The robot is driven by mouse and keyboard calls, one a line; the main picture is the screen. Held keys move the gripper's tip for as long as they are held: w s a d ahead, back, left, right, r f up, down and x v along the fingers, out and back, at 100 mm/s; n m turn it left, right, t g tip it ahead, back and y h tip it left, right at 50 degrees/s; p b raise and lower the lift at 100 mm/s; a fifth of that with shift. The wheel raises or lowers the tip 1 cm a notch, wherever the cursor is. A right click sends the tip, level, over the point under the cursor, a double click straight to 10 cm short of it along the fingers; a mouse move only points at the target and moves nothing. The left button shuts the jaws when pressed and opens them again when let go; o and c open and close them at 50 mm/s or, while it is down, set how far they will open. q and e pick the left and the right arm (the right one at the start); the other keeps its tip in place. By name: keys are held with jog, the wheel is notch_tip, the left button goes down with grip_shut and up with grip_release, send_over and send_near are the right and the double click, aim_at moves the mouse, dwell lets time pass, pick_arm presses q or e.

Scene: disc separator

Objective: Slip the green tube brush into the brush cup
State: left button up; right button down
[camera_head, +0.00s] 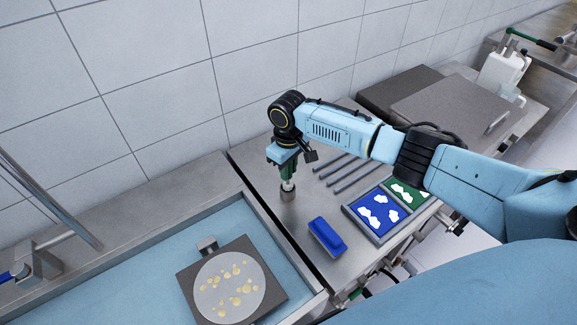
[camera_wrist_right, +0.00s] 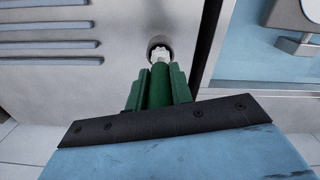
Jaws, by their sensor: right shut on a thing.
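My right gripper (camera_head: 287,172) points down over the steel worktop. Its green fingers show in the right wrist view (camera_wrist_right: 157,85), shut on the green tube brush (camera_wrist_right: 159,88). The brush hangs roughly upright with its white bristle end (camera_head: 288,185) downward. The small grey brush cup (camera_head: 287,195) stands on the worktop directly below. In the wrist view the bristle tip overlaps the dark mouth of the cup (camera_wrist_right: 153,42); I cannot tell how far, if at all, it is inside. My left gripper is not in view.
Several grey bars (camera_head: 345,178) lie right of the cup. A blue block (camera_head: 327,237) is in front, with blue and green trays (camera_head: 352,212) to its right. At left is a blue-floored basin (camera_head: 120,290) holding a dark plate with a speckled disc (camera_head: 215,304). A tiled wall stands behind.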

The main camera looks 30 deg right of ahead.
jog(key=shift+f, duration=0.25)
jog(key=c, duration=1.1)
grip_release()
jog(key=shift+c, duration=0.2)
notch_tip(320, 180, up, 13)
jog(key=shift+r, duration=0.1)
notch_tip(320, 180, up, 4)
jog(key=p, duration=0.4)
jog(key=shift+p, duration=0.4)
